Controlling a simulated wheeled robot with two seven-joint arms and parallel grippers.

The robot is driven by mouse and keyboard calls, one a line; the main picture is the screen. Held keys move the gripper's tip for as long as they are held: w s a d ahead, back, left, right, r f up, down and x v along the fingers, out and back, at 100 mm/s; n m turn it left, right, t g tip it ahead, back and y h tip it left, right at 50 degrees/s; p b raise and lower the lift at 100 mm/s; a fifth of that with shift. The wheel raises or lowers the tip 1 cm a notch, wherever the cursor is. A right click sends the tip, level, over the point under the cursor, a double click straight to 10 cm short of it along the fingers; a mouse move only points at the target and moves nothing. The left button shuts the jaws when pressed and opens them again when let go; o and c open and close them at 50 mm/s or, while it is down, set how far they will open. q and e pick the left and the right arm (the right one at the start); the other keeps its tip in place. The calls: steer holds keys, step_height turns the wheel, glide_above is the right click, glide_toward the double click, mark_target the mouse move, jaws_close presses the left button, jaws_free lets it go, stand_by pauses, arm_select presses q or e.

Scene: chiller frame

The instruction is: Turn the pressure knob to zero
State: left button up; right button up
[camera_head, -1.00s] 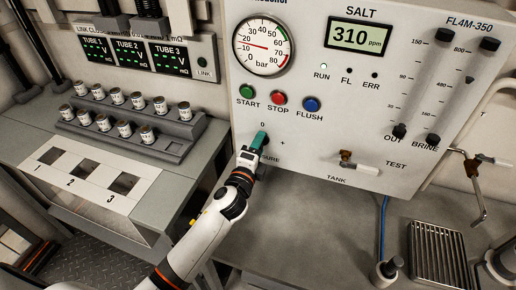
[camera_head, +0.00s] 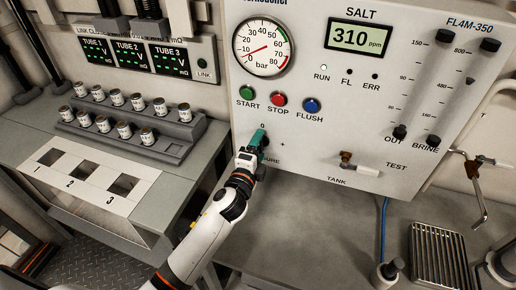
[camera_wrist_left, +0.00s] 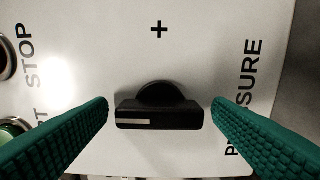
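The pressure knob (camera_wrist_left: 160,113) is a black bar on a round base, seen from the front in the left wrist view. Its white mark lies at the bar's left end, the side toward the 0 in the head view. My left gripper (camera_wrist_left: 160,102) is open, with one green finger beyond each end of the bar and small gaps between. In the head view my left gripper (camera_head: 257,142) is at the panel and hides the knob. The pressure gauge (camera_head: 264,48) has its red needle pointing lower left, near 0 bar. My right gripper is out of view.
START (camera_head: 246,93), STOP (camera_head: 278,99) and FLUSH (camera_head: 311,105) buttons sit just above the knob. A tank valve (camera_head: 346,162) is to the right. A rack of small cans (camera_head: 140,150) stands at left. The counter below the panel is mostly clear.

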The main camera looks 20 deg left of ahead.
arm_select(q)
steer(key=s+b, duration=0.2)
steer(key=s, duration=1)
steer(key=shift+a, duration=0.25)
